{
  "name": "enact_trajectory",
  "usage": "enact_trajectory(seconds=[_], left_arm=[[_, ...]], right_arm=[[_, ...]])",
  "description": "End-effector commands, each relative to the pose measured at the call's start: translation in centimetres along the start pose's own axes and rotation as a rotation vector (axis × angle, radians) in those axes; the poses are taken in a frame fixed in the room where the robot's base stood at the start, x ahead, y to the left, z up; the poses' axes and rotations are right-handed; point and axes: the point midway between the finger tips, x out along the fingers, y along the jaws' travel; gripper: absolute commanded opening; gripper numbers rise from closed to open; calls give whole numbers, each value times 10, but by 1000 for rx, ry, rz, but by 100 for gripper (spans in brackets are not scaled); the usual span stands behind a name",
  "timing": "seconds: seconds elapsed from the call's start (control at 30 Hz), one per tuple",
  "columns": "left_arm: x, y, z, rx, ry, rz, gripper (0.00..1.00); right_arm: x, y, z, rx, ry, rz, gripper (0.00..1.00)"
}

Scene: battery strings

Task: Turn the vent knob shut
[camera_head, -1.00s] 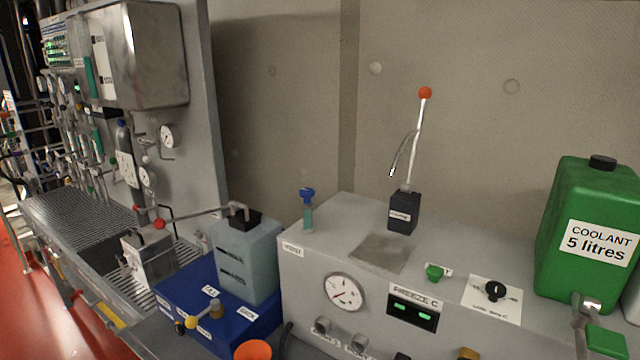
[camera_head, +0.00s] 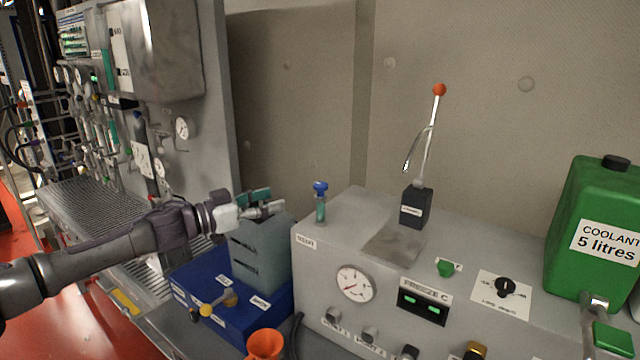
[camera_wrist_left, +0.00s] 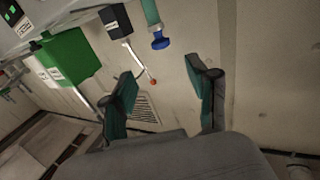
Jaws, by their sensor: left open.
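The vent knob is a small blue handle (camera_head: 320,186) on a short green stem, standing upright at the left end of the grey console's top. A label on the console front just below seems to read VENT. My left gripper (camera_head: 268,203) is to the left of the knob, above the blue-grey tank, open and apart from the knob. In the left wrist view the blue knob (camera_wrist_left: 160,43) shows upside down, beyond the two green-padded fingers (camera_wrist_left: 165,95), with nothing between them. My right gripper is not in view.
A black block with an orange-tipped lever (camera_head: 415,208) stands on the console (camera_head: 460,260), right of the knob. A green coolant can (camera_head: 565,245) is far right. The blue-grey tank (camera_head: 262,250) sits under my left gripper on a blue base. An orange funnel (camera_head: 265,343) is in front.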

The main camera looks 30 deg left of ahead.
Motion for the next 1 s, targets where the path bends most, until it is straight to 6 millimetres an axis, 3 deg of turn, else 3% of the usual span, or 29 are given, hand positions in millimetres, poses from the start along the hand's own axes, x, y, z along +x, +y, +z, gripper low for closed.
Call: enact_trajectory(seconds=[0.17,0.4,0.7,1.0], left_arm=[[9,-2,-10,-8,7,8,59],[58,0,-13,-6,8,10,59],[115,-1,-10,-5,6,7,59],[134,-1,-6,-4,4,6,59]], right_arm=[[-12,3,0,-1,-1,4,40],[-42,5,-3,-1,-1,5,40],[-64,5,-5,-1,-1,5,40],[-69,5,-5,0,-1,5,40]])
